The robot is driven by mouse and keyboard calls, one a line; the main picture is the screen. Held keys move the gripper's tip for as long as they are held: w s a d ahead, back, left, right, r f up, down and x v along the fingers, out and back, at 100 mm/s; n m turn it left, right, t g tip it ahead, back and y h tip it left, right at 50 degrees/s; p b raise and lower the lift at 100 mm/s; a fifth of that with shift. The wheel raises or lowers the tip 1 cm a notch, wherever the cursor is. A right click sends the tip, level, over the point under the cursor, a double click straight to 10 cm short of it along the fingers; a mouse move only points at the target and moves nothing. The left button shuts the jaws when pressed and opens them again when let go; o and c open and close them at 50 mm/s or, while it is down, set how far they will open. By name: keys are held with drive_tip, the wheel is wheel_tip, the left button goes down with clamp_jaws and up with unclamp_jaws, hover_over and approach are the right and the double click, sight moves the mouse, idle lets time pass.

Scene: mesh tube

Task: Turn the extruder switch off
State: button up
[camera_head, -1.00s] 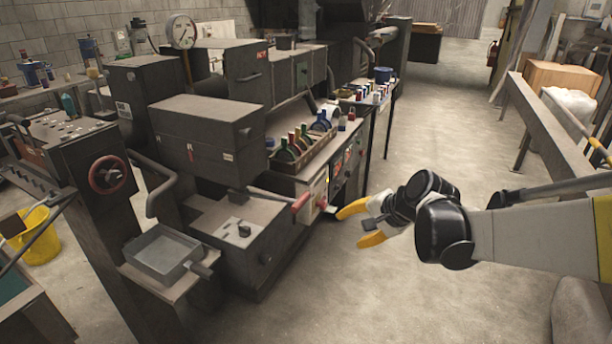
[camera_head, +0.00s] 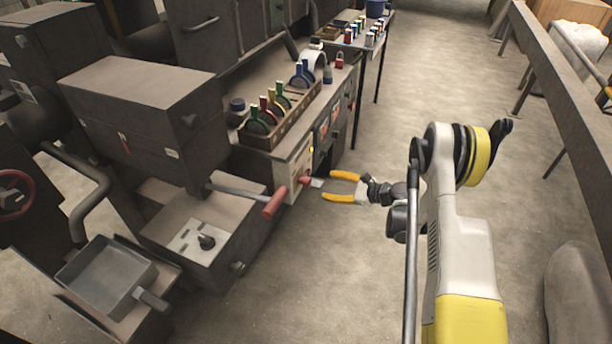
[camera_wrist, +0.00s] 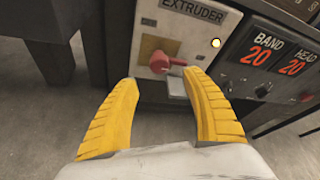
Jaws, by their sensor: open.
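The extruder switch is a red rotary handle (camera_wrist: 165,62) on a pale panel under the label EXTRUDER (camera_wrist: 192,10) in the wrist view. Its grip points to the right, and a lit yellow lamp (camera_wrist: 215,43) is up and right of it. In the head view the red switch (camera_head: 305,180) is on the cabinet front. My gripper (camera_head: 340,187) is open, with yellow fingers facing the panel. In the wrist view the fingers (camera_wrist: 165,90) stand apart on either side below the switch, with a gap to it.
A lever with a red grip (camera_head: 274,202) sticks out left of the switch. A panel with red BAND and HEAD numbers (camera_wrist: 262,55) is to its right. A rack of coloured tools (camera_head: 290,112) stands on the cabinet. Floor right of the cabinet is clear.

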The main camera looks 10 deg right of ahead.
sight(310, 184)
drive_tip(key=b+x, duration=0.3)
drive_tip(key=x, duration=0.6)
drive_tip(key=shift+s+f, duration=0.1)
drive_tip(key=shift+w+a+f, duration=0.1)
drive_tip(key=shift+w+a, duration=0.4)
drive_tip(key=c, duration=1.2)
